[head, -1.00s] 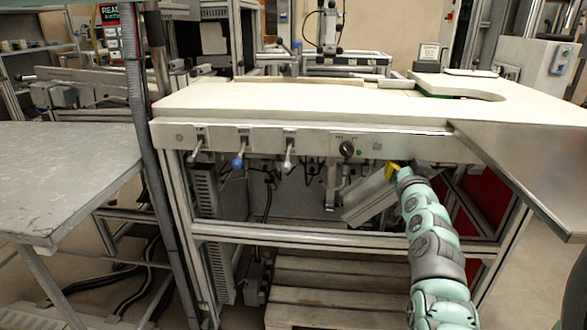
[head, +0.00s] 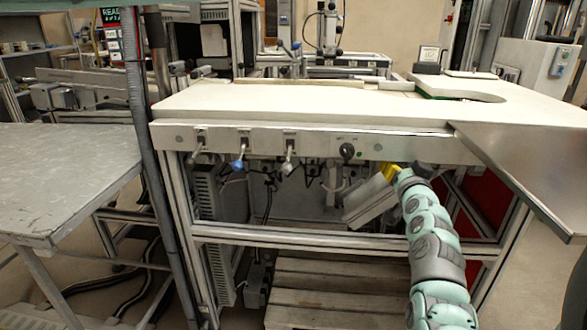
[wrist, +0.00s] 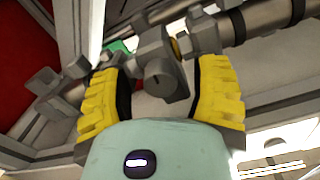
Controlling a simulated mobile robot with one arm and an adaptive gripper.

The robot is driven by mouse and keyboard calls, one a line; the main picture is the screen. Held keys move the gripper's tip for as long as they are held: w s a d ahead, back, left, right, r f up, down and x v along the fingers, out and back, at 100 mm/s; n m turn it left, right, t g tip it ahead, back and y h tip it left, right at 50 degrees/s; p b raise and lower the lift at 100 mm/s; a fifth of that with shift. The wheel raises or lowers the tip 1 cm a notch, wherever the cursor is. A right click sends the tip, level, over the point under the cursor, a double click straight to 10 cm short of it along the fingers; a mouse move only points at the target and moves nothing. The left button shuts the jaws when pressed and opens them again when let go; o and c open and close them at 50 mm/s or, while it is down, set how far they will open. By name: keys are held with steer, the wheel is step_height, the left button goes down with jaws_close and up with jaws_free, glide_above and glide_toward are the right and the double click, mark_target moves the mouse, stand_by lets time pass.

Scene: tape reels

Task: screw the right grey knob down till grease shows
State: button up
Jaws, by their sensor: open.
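In the wrist view my gripper (wrist: 163,72) is open, with ridged yellow fingers on both sides of a grey knob (wrist: 166,80). The knob has a slotted round face and sits on a grey fitting beside a metal tube. Gaps show between it and the fingers; I cannot tell how deep it lies between them. Another grey knob-like part (wrist: 45,81) lies to the left, outside the fingers. In the head view my gripper (head: 389,172) is under the table front, and the knobs cannot be made out. I see no grease.
The white worktable (head: 290,103) is above my gripper, its front panel carrying levers and a black dial (head: 347,151). A metal shelf (head: 530,170) juts out at right. A slanted grey box (head: 367,203) is close to the left of my gripper.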

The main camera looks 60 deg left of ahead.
steer(key=v, duration=1.2)
stand_by(0.6)
